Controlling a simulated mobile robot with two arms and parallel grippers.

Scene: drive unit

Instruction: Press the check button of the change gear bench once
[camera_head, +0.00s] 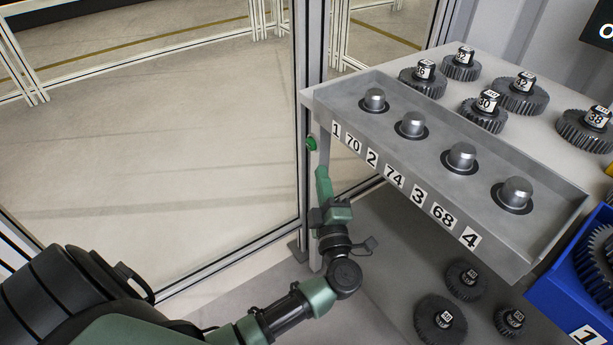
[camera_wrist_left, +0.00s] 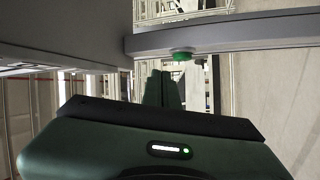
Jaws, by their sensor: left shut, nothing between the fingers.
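The change gear bench (camera_head: 450,130) is a grey shelf with a row of metal posts and number labels along its front edge. A small green check button (camera_head: 311,143) sits at the left end, just below the shelf's corner. It also shows in the left wrist view (camera_wrist_left: 182,55), under a grey rail. My left gripper (camera_head: 323,172) is shut and empty, pointing up a little below the button. In the left wrist view its closed fingers (camera_wrist_left: 162,88) are below and slightly left of the button, and a gap seems to show. My right gripper is not in view.
Several dark gears with number tags stand behind the posts, such as one gear (camera_head: 519,95). More gears (camera_head: 440,318) lie below the bench. A blue bin (camera_head: 562,300) is at the right. A glass panel with a metal frame post (camera_head: 306,100) stands left of the bench.

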